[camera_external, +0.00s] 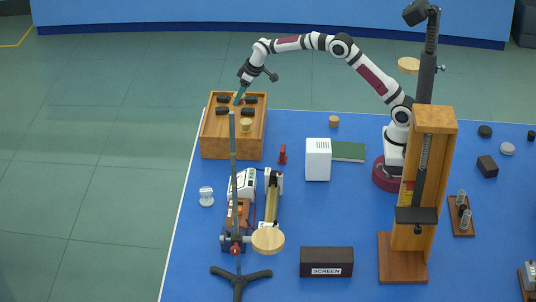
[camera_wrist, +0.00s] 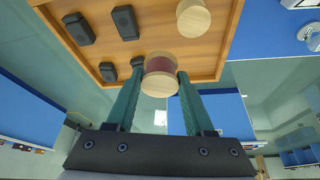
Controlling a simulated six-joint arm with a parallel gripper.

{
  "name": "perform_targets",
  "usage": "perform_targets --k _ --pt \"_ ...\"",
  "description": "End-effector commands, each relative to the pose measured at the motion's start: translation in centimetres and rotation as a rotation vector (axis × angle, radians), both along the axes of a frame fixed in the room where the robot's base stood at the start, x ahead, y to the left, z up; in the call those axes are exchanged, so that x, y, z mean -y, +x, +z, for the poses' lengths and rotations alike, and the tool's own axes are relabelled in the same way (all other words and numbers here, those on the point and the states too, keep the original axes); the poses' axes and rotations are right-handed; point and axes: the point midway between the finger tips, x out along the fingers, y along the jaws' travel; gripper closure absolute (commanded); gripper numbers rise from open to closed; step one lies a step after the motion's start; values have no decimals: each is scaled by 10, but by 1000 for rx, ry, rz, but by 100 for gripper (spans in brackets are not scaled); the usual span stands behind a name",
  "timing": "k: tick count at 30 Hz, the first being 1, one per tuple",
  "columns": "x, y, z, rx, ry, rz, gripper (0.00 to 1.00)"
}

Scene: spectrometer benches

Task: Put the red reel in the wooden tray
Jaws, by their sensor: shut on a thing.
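The red reel (camera_wrist: 160,74), dark red in the middle with pale wooden ends, is between the two green fingers of my gripper (camera_wrist: 159,76) in the wrist view. My gripper is shut on it. I cannot tell whether the reel touches the tray.
The tray holds several black blocks (camera_wrist: 125,22) and a pale wooden cylinder (camera_wrist: 193,18), also visible in the external view (camera_external: 246,125). A tall stand rod (camera_external: 233,165) rises in front of the tray. A white box (camera_external: 318,160) and a small red piece (camera_external: 283,154) stand to its right.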

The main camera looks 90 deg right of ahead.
Motion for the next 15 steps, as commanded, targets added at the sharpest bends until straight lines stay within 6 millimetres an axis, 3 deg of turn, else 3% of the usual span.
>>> perform_targets --k 3,6,15 --pt "-26 24 -22 -1 0 4 100" --pt "-40 38 -33 1 -1 2 100" --pt "-47 43 -77 0 0 0 100"
